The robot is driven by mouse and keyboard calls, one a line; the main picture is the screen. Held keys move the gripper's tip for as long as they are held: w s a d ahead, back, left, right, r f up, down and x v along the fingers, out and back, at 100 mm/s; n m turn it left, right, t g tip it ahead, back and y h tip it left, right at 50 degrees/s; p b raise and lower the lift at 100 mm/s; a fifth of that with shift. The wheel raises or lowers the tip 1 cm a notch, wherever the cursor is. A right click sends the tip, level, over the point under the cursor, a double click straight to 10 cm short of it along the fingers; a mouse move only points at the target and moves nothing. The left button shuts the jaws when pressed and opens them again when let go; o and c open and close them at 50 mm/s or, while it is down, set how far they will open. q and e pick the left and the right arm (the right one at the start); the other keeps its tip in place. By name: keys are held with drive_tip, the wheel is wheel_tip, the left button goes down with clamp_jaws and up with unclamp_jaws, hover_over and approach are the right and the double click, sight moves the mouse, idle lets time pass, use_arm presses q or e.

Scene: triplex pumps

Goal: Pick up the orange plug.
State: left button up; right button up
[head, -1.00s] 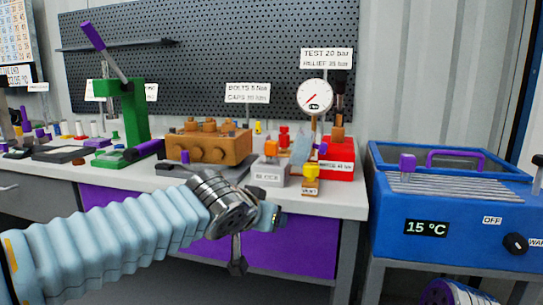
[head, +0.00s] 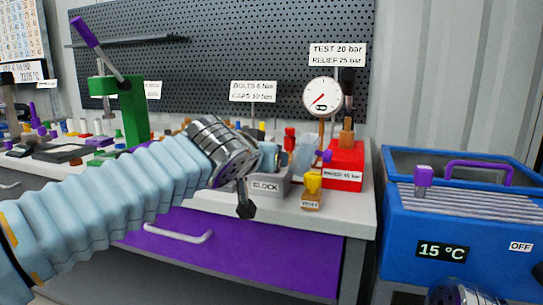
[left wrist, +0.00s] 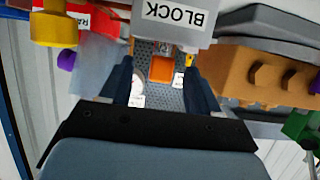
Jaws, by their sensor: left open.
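The orange plug (left wrist: 162,70) shows in the left wrist view as a small orange square between my open fingers, next to the grey block labelled BLOCK (left wrist: 172,18). In the head view my left gripper (head: 272,158) is at that block (head: 266,187), and my wrist and gripper hide the plug. My left gripper (left wrist: 161,88) is open, with a dark finger on each side of the plug. I cannot tell whether either finger touches it.
A yellow valve piece (head: 312,190) and a red box (head: 345,165) with a gauge (head: 322,97) stand right of the block. A brown pump body (left wrist: 262,75) is close by in the left wrist view. A blue bath (head: 460,225) stands at the right.

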use_arm(q)
drive_tip(key=x, duration=0.1)
drive_tip(key=p+x, duration=0.1)
drive_tip(key=x, duration=0.2)
drive_tip(key=shift+w+a+r, duration=0.1)
drive_tip(key=shift+a+r, duration=0.1)
drive_tip(key=shift+r, duration=0.05)
drive_tip(key=shift+w+d+f+p, duration=0.2)
drive_tip(key=shift+w+f+p, duration=0.1)
drive_tip(key=shift+w, duration=0.2)
clamp_jaws()
drive_tip(key=shift+r, duration=0.15)
